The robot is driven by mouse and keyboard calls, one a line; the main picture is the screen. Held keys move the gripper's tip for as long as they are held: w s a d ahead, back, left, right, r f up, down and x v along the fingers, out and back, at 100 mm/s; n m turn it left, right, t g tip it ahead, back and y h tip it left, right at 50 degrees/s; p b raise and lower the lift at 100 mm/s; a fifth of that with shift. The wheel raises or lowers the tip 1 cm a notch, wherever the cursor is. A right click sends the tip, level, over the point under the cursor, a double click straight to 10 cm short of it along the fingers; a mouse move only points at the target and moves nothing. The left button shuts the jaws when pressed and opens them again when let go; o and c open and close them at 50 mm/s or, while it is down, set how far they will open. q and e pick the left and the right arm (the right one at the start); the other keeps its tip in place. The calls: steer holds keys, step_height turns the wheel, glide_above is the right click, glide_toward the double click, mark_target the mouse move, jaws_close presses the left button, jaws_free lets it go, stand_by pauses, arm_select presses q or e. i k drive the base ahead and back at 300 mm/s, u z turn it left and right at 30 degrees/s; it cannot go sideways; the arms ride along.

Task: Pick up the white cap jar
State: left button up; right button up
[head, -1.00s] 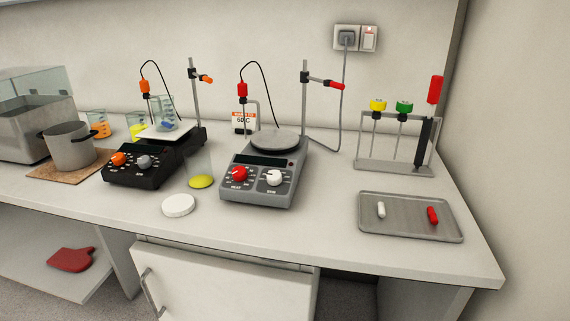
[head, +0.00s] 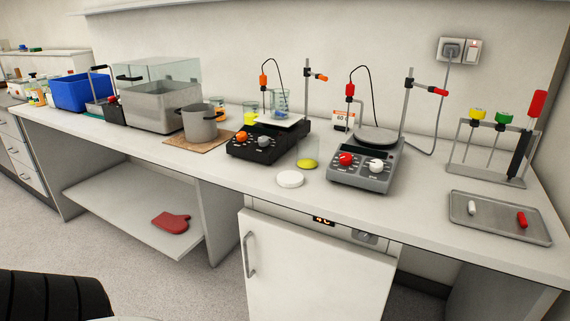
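I cannot clearly make out a jar with a white cap. A group of small jars (head: 38,92) stands on the far-left counter, with white, orange and green showing, but they are too small to tell apart. A flat white disc (head: 290,179) lies near the front edge of the long bench; it looks like a lid or dish, with no jar body visible under it. Neither of my grippers is in view.
The long bench holds a blue bin (head: 83,92), a glass-lidded tank (head: 162,106), a steel pot (head: 200,124), a black hotplate (head: 262,145), a grey hotplate (head: 360,170) and a metal tray (head: 485,225). Open floor (head: 130,265) lies in front at left.

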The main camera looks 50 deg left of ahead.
mark_target(308, 146)
steer(key=k, duration=0.7)
steer(key=u, duration=1.85)
steer(key=i, duration=0.4)
steer(key=z, duration=0.05)
